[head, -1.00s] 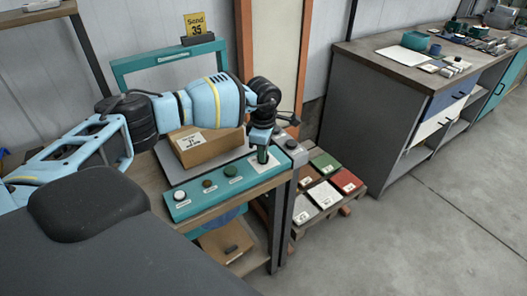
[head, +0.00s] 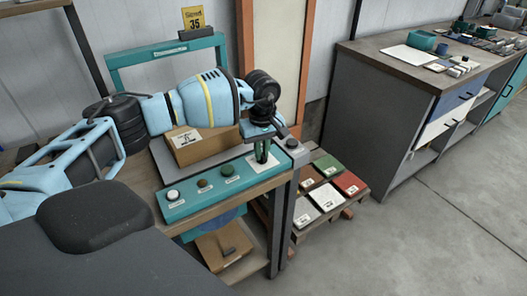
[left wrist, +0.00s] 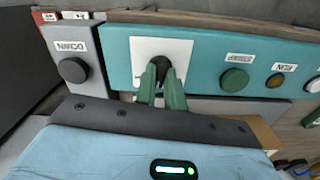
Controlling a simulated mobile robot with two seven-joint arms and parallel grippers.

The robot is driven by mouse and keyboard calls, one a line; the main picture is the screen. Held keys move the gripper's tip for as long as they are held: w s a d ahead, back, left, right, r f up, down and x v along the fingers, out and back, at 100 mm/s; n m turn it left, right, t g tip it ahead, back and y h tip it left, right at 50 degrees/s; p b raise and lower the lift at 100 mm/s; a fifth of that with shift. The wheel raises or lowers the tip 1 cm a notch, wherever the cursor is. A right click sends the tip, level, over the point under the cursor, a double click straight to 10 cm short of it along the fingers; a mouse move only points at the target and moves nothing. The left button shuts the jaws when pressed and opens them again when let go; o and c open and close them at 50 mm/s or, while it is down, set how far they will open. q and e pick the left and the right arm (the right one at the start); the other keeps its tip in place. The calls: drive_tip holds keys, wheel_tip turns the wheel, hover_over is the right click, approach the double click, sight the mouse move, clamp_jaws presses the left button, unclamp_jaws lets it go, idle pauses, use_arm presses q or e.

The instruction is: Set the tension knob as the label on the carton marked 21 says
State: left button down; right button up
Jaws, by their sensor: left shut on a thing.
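The tension knob (left wrist: 161,66) is a dark knob on a white square plate (left wrist: 178,48) at one end of the teal control panel (head: 205,193). My left gripper (left wrist: 162,78) points down at the panel with its green fingers shut on the knob. In the head view the left gripper (head: 262,152) hides most of the knob. A brown carton (head: 205,149) stands behind the panel with a white label (head: 185,139); its print is too small to read surely. My right gripper is not in view.
The panel also carries a green button (head: 228,169), a brown button (head: 202,183) and a white button (head: 173,194). A grey box with a dark DOWN button (left wrist: 73,69) is beside the panel. A pallet with coloured tiles (head: 327,197) stands right of the bench.

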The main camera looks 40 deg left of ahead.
use_arm(q)
drive_tip(key=m+b, duration=0.1)
drive_tip(key=m, duration=0.3)
drive_tip(key=shift+m+b, duration=0.55)
drive_tip(key=shift+m, duration=0.95)
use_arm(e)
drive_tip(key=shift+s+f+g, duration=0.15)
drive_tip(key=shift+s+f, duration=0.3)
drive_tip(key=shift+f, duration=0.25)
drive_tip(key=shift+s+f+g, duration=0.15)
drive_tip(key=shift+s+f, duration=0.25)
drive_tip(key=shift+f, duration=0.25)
use_arm(q)
drive_tip(key=shift+r, duration=0.1)
drive_tip(key=c, duration=1.5)
unclamp_jaws()
drive_tip(key=shift+r, duration=3.9)
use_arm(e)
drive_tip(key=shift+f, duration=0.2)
use_arm(q)
drive_tip(key=shift+d+f, duration=0.1)
